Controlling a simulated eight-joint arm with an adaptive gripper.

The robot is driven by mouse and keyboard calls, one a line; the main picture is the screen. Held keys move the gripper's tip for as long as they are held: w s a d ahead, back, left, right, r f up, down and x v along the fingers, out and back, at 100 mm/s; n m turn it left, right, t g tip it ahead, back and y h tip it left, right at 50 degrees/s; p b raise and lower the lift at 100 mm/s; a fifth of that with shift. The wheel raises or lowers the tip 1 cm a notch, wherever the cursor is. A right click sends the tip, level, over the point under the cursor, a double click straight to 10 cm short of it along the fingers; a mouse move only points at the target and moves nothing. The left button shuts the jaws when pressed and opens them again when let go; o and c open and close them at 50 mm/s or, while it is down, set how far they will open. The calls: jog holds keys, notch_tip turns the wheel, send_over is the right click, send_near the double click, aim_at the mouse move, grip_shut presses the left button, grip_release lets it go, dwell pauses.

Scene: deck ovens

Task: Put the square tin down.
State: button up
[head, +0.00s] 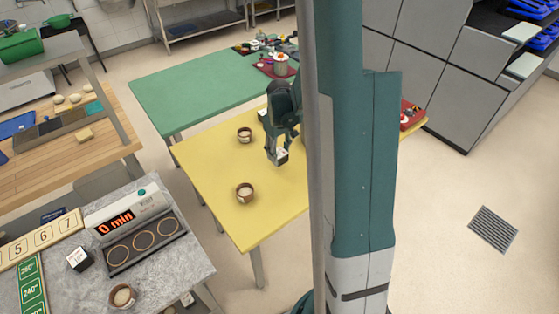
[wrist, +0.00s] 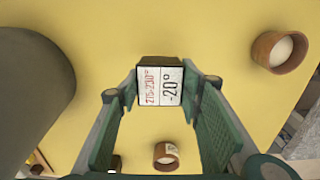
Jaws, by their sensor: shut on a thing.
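My gripper (head: 277,152) is over the yellow table (head: 205,165), to the right of two round brown pots. In the wrist view my gripper (wrist: 161,88) has its two green fingers on either side of a dark, square-sided tin (wrist: 160,61). The tin's white face reads "275-230°" in red and "-20°" in black. In the head view a small white patch of the tin (head: 283,155) shows at the fingertips. I cannot tell whether the tin's underside touches the table.
Brown pots with pale contents stand on the yellow table, one nearer (head: 245,193) and one farther (head: 245,135). A green table (head: 190,90) adjoins behind.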

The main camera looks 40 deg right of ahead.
aim_at(280, 161)
jog(key=shift+f, duration=2.05)
jog(key=shift+f+b, duration=0.2)
jog(key=shift+b, duration=0.15)
jog(key=o, duration=1)
jog(key=shift+r, duration=0.2)
jog(key=shift+r+p, duration=0.6)
jog(key=shift+r, duration=5.4)
